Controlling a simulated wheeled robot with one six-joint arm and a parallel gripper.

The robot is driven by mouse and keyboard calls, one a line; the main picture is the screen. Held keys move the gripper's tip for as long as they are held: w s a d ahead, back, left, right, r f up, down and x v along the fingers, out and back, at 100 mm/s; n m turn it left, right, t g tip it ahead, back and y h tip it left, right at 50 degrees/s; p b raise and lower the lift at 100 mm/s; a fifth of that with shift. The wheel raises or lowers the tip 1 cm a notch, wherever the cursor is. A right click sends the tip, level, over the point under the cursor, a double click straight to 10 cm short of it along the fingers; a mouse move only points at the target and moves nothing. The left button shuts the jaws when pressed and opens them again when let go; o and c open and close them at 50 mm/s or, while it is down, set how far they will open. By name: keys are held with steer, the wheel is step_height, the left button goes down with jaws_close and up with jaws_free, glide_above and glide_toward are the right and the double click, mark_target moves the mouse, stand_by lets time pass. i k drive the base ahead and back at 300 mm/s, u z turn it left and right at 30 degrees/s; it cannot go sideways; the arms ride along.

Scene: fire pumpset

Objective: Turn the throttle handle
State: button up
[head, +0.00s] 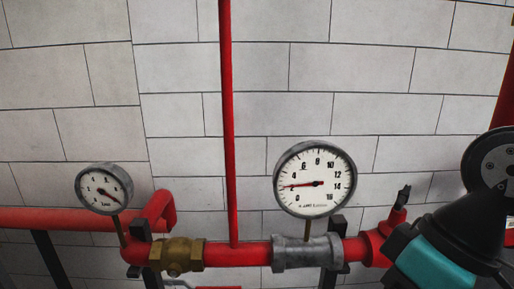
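I cannot tell for sure which part is the throttle handle. A brass valve body (177,255) sits in the red pipe at the lower left, and a small grey and red piece (188,285) shows just below it, cut off by the bottom edge. A small black lever-like part (403,195) stands up from a red fitting (396,222) at the right. Part of my arm, black and teal, fills the lower right corner and hides what is behind it. My gripper is not in view.
A large round gauge (315,179) stands above a grey pipe coupling (306,252). A smaller gauge (104,189) is at the left. A thin red vertical pipe (228,120) runs up the white block wall (380,65). The horizontal red pipe (234,255) crosses the bottom.

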mark_target(403, 195)
steer(key=k, duration=1.05)
steer(key=z, duration=0.9)
steer(key=i, duration=0.85)
steer(key=u, duration=0.4)
steer(key=i, duration=0.75)
steer(key=u, duration=0.55)
